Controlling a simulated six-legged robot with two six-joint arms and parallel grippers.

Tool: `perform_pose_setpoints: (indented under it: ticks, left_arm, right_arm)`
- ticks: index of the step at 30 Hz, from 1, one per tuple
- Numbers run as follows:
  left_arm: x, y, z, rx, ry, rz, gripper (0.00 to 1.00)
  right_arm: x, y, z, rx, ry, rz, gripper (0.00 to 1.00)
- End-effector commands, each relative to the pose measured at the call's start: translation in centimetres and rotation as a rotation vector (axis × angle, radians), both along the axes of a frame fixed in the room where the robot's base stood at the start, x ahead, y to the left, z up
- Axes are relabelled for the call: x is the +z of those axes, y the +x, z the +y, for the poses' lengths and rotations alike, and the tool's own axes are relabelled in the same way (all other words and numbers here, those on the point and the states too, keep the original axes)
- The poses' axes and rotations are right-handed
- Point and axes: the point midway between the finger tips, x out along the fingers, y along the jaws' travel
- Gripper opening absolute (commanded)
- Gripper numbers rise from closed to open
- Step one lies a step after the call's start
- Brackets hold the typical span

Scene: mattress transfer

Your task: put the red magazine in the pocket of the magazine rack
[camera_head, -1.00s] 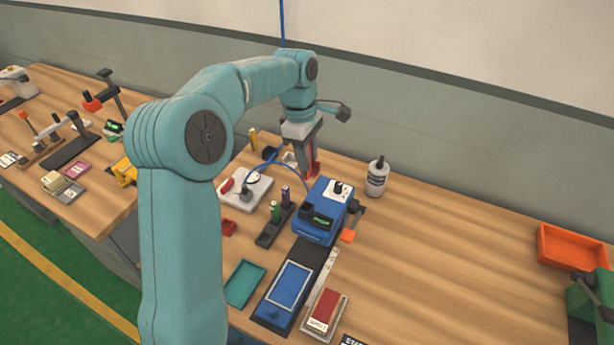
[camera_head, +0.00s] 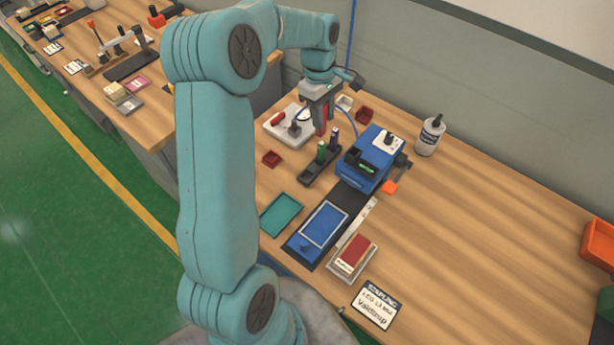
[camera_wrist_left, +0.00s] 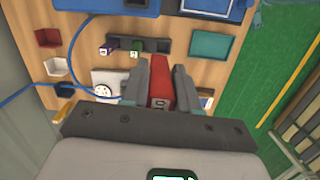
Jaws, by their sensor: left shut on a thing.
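In the wrist view the red magazine (camera_wrist_left: 160,88) sits between the two grey fingers of the left gripper (camera_wrist_left: 159,80). The dark magazine rack (camera_head: 309,177) lies on the bench, with a green and a purple magazine standing in it. Its near end shows bare. In the wrist view the rack (camera_wrist_left: 160,46) lies ahead of the fingers. My right gripper is not in view.
A blue machine (camera_head: 372,155) stands right of the rack. A white unit (camera_head: 276,128) with a blue cable is on its left. The bench's right part is mostly clear.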

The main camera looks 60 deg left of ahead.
Motion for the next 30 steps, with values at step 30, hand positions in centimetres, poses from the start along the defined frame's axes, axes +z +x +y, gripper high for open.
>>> perform_pose_setpoints:
  ticks: [30]
  left_arm:
    - [-17.5, -2.7, 2.4, 0.078, 0.0, 0.0, 0.0]
  right_arm:
    - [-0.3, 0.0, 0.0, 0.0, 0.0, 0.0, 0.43]
